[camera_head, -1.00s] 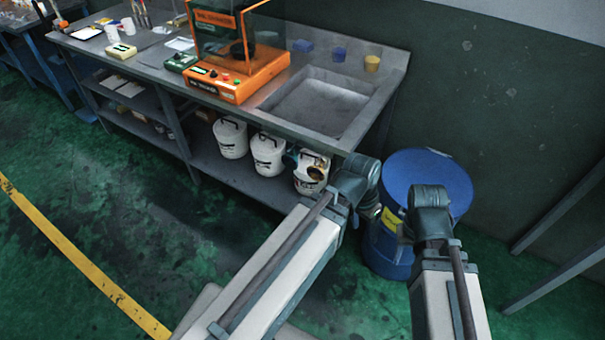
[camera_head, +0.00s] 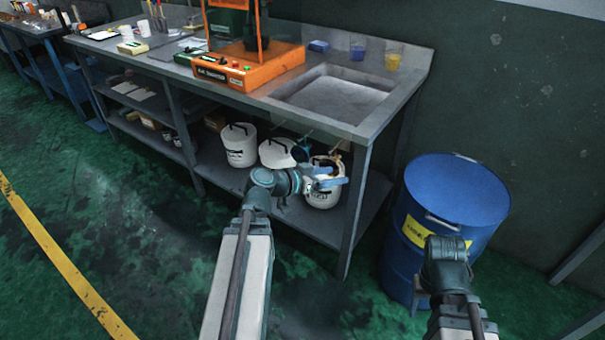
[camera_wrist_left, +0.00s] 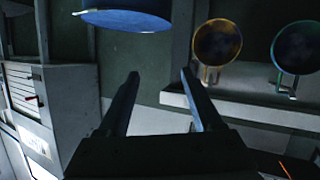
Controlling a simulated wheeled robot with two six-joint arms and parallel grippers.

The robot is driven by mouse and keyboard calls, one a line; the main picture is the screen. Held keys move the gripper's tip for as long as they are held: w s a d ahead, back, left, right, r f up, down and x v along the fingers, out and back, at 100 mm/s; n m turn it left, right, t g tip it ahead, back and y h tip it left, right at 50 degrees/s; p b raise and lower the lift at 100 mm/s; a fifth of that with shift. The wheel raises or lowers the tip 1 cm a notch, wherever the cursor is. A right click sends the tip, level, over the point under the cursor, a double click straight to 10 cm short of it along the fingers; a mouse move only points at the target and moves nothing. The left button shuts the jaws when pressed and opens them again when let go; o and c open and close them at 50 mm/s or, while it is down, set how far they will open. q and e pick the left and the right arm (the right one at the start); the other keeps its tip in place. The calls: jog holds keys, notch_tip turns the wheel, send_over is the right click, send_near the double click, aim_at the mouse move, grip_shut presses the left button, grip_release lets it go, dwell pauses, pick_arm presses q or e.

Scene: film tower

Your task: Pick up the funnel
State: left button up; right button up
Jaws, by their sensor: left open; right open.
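Two funnels hang side by side under the sink end of the bench: an amber one (camera_wrist_left: 218,42) and a blue-teal one (camera_wrist_left: 297,48), both at the right of the left wrist view. In the head view the blue-teal funnel (camera_head: 301,151) shows small above the buckets, and the amber one is mostly hidden by my left gripper. My left gripper (camera_head: 338,178) is open and empty in front of the right-hand bucket. Its fingers also show in the left wrist view (camera_wrist_left: 160,78), apart from both funnels. My right gripper (camera_head: 420,300) is open, low in front of the blue drum, mostly hidden by its wrist.
The bench (camera_head: 400,103) with its sink (camera_head: 328,97) and orange machine (camera_head: 245,72) stands above my left gripper. White buckets (camera_head: 239,147) fill its lower shelf. A bench leg (camera_head: 355,205) stands right of them. The blue drum (camera_head: 455,195) is at the right. Green floor is clear at left.

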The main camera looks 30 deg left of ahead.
aim_at(302, 139)
pick_arm(q)
jog(key=s+a+f+n+t+y+b, duration=0.1)
jog(key=a+t+y+b, duration=0.15)
jog(key=a, duration=0.55)
jog(key=s+a+n+t+y+b, duration=0.1)
jog(key=a+n+t+y+b, duration=0.15)
jog(key=a, duration=0.55)
jog(key=shift+m, duration=0.45)
jog(key=w, duration=0.8)
jog(key=shift+d+r, duration=0.1)
jog(key=shift+d, duration=0.15)
jog(key=shift+w+r, duration=0.15)
jog(key=shift+w, duration=1.2)
jog(key=shift+w+r, duration=0.1)
jog(key=shift+w, duration=1.25)
grip_shut()
pick_arm(e)
notch_tip(302, 139, down, 7)
jog(key=shift+f, duration=0.15)
